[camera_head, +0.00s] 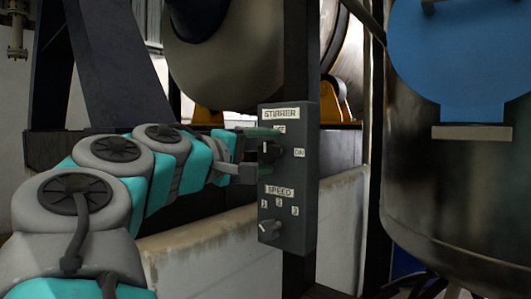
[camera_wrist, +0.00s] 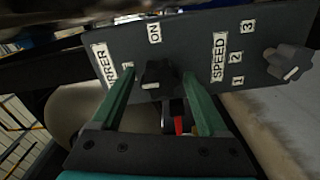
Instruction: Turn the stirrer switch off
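The stirrer switch is a black knob (camera_head: 271,150) on a dark grey control box (camera_head: 302,200), with "STIRRER" above it and "ON" to its right. The label above the knob is partly hidden by my gripper. In the wrist view the knob (camera_wrist: 158,75) is between the green fingertips of my gripper (camera_wrist: 159,76), with "ON" at the top. My gripper (camera_head: 266,151) is open around the knob, coming from the left in the head view. Contact with the fingers is not clear. I cannot tell surely which label the knob points to.
Below on the same box is a speed knob (camera_head: 269,229) with marks 1, 2 and 3; it also shows in the wrist view (camera_wrist: 288,64). A low pale wall (camera_head: 200,250) runs beneath. A large metal vessel (camera_head: 455,190) stands close at the right.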

